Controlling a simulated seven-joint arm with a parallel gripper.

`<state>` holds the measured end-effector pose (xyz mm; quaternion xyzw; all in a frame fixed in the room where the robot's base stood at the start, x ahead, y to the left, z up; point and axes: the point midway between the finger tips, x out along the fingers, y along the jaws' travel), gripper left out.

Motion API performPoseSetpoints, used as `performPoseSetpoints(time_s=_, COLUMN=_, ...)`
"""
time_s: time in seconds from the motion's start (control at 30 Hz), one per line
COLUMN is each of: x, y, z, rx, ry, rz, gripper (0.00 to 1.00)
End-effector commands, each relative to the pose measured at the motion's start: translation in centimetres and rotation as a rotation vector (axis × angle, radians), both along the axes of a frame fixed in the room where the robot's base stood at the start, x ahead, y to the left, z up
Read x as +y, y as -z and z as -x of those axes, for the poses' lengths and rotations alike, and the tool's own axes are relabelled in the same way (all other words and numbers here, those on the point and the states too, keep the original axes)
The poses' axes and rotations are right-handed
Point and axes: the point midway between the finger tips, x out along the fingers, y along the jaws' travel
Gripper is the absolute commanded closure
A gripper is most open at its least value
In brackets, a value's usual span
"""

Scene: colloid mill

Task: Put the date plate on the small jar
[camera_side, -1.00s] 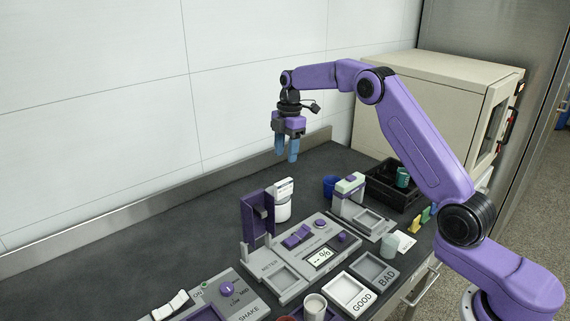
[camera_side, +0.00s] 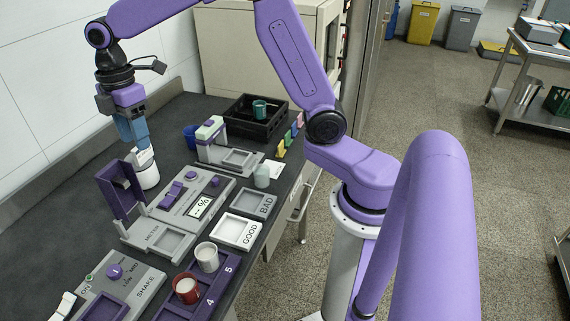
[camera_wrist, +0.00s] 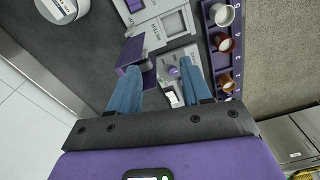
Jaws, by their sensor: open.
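A white round jar (camera_side: 149,176) stands on the dark bench beside the purple upright holder. A small white plate with dark print (camera_side: 144,157) shows at its top. In the wrist view the printed plate (camera_wrist: 64,7) lies over the jar at the top left edge. A smaller pale green jar (camera_side: 262,177) stands by a white square (camera_side: 275,168). I cannot tell which of these pieces is the date plate. My gripper (camera_side: 137,140) is open and empty, blue fingers pointing down, above the bench near the white jar; in the wrist view its fingertips (camera_wrist: 160,68) are apart from it.
The purple holder (camera_side: 119,190) stands close by the gripper. The meter (camera_side: 196,203), shaker (camera_side: 112,285), GOOD tray (camera_side: 236,231), BAD tray (camera_side: 254,203) and purple cup rack (camera_side: 210,280) fill the front. A black crate (camera_side: 254,122) and blue cup (camera_side: 190,136) are behind.

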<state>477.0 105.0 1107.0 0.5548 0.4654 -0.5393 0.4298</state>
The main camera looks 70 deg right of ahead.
Motion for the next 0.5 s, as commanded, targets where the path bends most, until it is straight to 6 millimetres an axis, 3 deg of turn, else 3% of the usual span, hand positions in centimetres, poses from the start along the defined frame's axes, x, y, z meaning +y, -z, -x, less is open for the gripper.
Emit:
performPoseSetpoints(time_s=0.03, x=0.6, y=-0.3, z=2.2, rx=0.000, ry=0.011, rz=0.003, gripper=0.52)
performPoseSetpoints(time_s=0.27, x=1.6, y=-0.3, z=11.5, rx=-0.003, ry=0.090, rz=0.016, gripper=0.52)
performPoseSetpoints(time_s=0.5, x=-0.1, y=0.8, z=21.2, rx=-0.009, ry=0.170, rz=0.024, gripper=0.52)
